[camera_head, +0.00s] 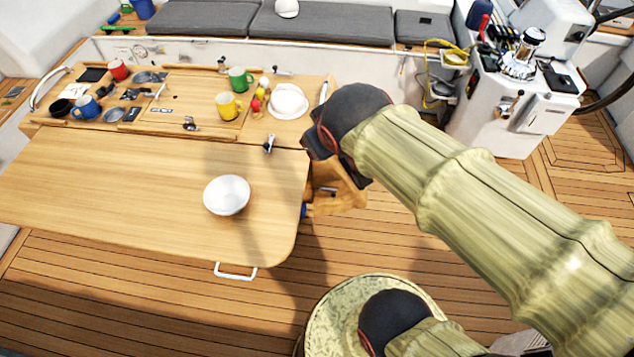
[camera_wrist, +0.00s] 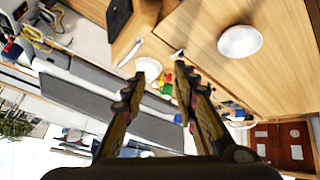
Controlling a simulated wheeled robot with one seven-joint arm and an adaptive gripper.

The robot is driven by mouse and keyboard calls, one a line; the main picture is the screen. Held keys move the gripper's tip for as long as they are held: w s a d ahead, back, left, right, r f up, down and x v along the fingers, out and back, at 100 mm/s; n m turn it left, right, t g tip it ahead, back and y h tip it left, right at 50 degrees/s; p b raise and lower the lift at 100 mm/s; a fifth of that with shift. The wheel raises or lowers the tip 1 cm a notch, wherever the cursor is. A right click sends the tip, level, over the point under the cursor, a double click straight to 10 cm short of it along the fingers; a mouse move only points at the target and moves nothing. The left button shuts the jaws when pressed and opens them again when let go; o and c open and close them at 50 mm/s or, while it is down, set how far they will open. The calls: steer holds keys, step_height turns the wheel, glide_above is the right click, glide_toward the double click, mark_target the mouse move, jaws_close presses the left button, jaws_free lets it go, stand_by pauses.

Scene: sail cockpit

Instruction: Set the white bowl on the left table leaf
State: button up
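A white bowl (camera_head: 227,195) stands upright on the bare wooden table leaf (camera_head: 120,185) nearest me, towards its right end. I cannot tell whether this is the leaf the task calls left. The bowl also shows in the wrist view (camera_wrist: 240,41), at the upper right, apart from my gripper. My gripper (camera_wrist: 165,85) is open, with nothing between its fingers. In the head view it is mostly hidden behind my arm, beside the leaf's right end. A second rounded white piece (camera_head: 289,99) sits on the table's middle section.
Red, yellow, green and blue mugs, cutlery and fruit crowd the table's middle section (camera_head: 160,118). Grey cushioned benches (camera_head: 320,24) lie behind.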

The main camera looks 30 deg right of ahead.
steer(key=s+a+f+m+g+y, duration=0.1)
steer(key=s+a+y, duration=0.1)
steer(key=s+a, duration=0.3)
steer(key=s, duration=0.3)
steer(key=shift+a+f+g, duration=0.2)
steer(key=shift+a+g, duration=0.1)
steer(key=shift+a, duration=0.1)
steer(key=shift+s, duration=0.1)
step_height(320, 180, down, 10)
steer(key=b, duration=1)
steer(key=shift+f, duration=0.2)
